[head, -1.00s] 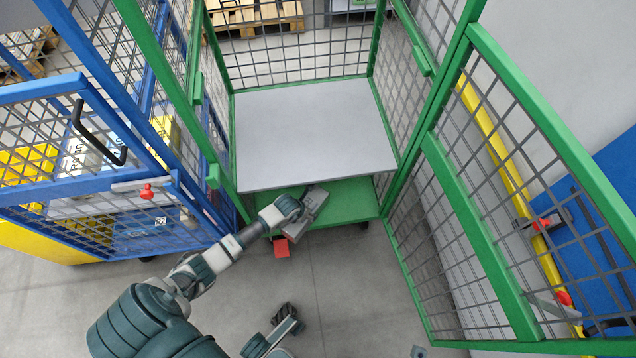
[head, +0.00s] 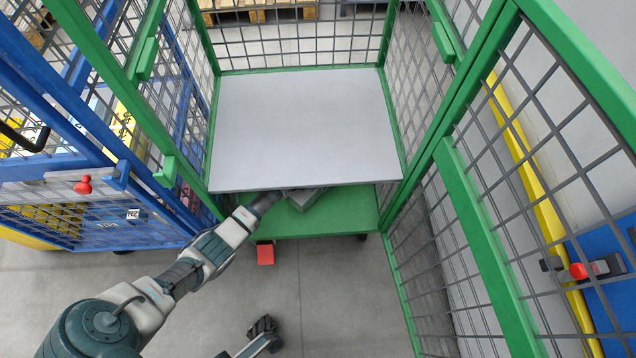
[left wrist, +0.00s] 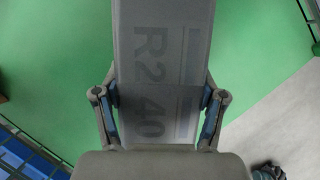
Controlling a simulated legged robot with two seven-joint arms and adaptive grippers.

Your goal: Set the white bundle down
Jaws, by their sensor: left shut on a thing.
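The white bundle looks grey in the shade. In the head view a corner of the bundle (head: 307,198) shows just below the front edge of the grey shelf, above the green base; the shelf hides the rest. In the left wrist view the bundle (left wrist: 160,45) shows printed "R2 40" and runs straight ahead from my gripper. My left gripper (left wrist: 160,108) is shut on it, with a finger at each side. In the head view this gripper (head: 270,199) is partly under the shelf. I cannot tell whether the bundle touches the base.
The grey shelf (head: 305,125) of the green cage cart is bare and overhangs the green base (head: 345,212). The cart's mesh door (head: 470,260) stands open at right. A blue cage (head: 80,215) stands close at left. A red pedal (head: 265,254) sticks out below the base.

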